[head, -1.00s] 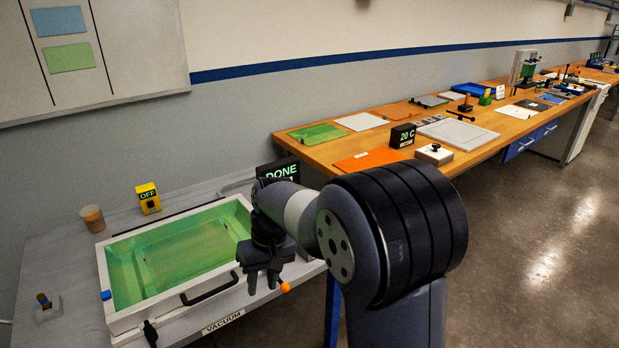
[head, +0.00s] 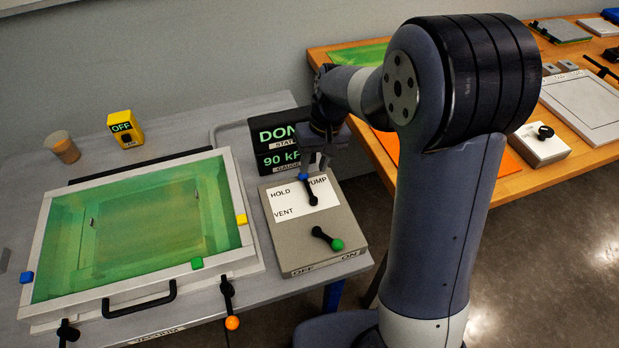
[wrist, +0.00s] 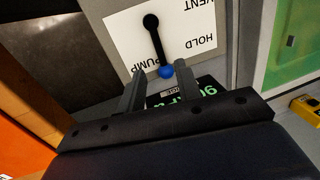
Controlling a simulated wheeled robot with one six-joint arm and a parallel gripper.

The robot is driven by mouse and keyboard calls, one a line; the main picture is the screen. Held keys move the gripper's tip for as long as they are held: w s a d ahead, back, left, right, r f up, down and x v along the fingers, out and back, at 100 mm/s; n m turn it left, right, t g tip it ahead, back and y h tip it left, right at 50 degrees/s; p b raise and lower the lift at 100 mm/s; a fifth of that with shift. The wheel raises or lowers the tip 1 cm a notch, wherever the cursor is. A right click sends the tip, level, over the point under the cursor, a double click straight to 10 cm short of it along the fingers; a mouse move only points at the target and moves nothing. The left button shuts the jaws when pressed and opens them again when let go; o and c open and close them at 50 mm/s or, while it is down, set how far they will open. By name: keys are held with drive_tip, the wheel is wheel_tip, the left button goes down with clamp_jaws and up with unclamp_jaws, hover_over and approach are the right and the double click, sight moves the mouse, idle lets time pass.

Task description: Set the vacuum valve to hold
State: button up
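The vacuum valve is a black lever with a blue knob (head: 303,176) on a white label plate (head: 291,206) marked HOLD, PUMP and VENT. The lever points toward the back of the panel, its knob between the words HOLD and PUMP. In the wrist view the blue knob (wrist: 166,71) shows between my fingertips. My gripper (wrist: 160,70) is open, its two fingers apart on either side of the knob in the picture. I cannot tell whether they touch it. In the head view my gripper (head: 322,160) is at the panel's back edge, partly hidden by my wrist.
A second lever with a green knob (head: 337,244) sits nearer the panel's front, by OFF and ON. A display (head: 274,161) behind reads DONE and 90 kPa, partly covered by my arm. A green-lidded vacuum chamber (head: 140,234) stands left. A yellow OFF box (head: 125,128) stands behind it.

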sight(308, 185)
drive_tip(key=f, duration=0.3)
drive_tip(key=a+f, duration=0.1)
drive_tip(key=f, duration=0.1)
drive_tip(key=shift+s+f, duration=0.15)
drive_tip(key=shift+f, duration=0.25)
drive_tip(key=shift+c, duration=0.3)
clamp_jaws()
